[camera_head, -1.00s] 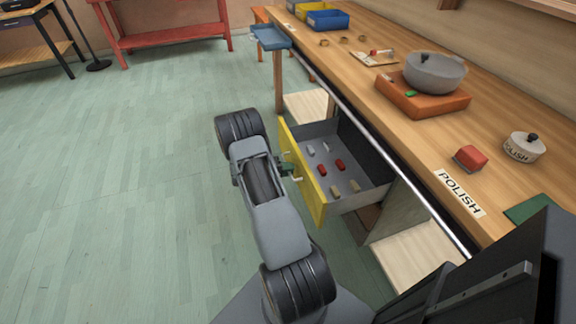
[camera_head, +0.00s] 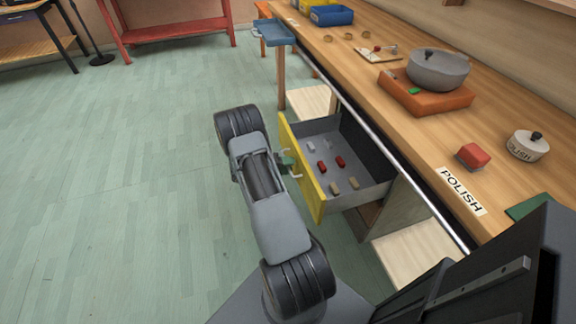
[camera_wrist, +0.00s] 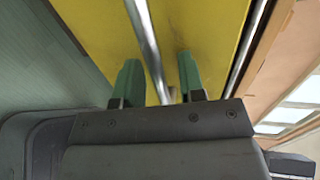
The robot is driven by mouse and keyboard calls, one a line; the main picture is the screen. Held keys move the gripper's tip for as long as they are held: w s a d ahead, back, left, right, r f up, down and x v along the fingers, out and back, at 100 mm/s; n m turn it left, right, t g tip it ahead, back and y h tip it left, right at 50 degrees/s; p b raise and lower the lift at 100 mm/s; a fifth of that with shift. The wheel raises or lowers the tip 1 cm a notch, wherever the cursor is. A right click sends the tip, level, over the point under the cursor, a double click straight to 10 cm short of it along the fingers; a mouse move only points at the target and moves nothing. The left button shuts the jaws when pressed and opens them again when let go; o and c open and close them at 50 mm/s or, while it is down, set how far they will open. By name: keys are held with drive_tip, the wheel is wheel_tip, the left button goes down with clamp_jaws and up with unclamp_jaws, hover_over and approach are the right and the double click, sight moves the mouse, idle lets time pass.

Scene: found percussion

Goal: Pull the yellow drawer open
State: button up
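The yellow drawer (camera_head: 303,171) stands well out from under the workbench, its grey interior showing. Several small white, red and tan blocks lie inside it. A silver bar handle (camera_head: 297,176) is on its yellow front; the handle also crosses the wrist view (camera_wrist: 146,35) in front of the yellow panel (camera_wrist: 205,40). My gripper (camera_head: 288,161) is at the drawer's outer face, by the handle. In the wrist view its two green fingers (camera_wrist: 158,82) are apart, one on each side of the bar, with a visible gap to the right finger.
The wooden workbench (camera_head: 400,120) runs along the right, bearing a grey pot (camera_head: 438,70) on an orange block, a red block (camera_head: 473,156) and a white lidded pot (camera_head: 528,146). A blue ledge (camera_head: 274,32) juts out at its far end. Green floor (camera_head: 110,190) on the left is clear.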

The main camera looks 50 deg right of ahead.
drive_tip(key=v, duration=1.3)
drive_tip(key=shift+w+a+p, duration=0.2)
drive_tip(key=shift+a+p, duration=0.15)
drive_tip(key=s+a+f+m+y, duration=0.3)
drive_tip(key=s+m, duration=0.1)
drive_tip(key=m, duration=0.5)
drive_tip(key=s+a+r+m+t+y+p, duration=0.1)
drive_tip(key=s+a+r+m+y+p, duration=0.2)
drive_tip(key=a+r+m+y, duration=0.45)
drive_tip(key=s+a+r+m+t+y+p, duration=0.1)
drive_tip(key=s+a+r+m+t+p, duration=0.1)
drive_tip(key=r, duration=0.8)
drive_tip(key=s+a+r+m+t+y+p, duration=0.1)
drive_tip(key=a+r+m+t+p, duration=0.4)
drive_tip(key=r, duration=0.5)
drive_tip(key=s+a+r+m+t+y+p, duration=0.1)
drive_tip(key=s+a+r+m+t+p, duration=0.2)
drive_tip(key=r, duration=0.7)
drive_tip(key=a+m, duration=0.2)
drive_tip(key=m, duration=0.1)
drive_tip(key=shift+s+r+t, duration=0.2)
drive_tip(key=shift+r+t, duration=0.15)
drive_tip(key=shift+t, duration=0.05)
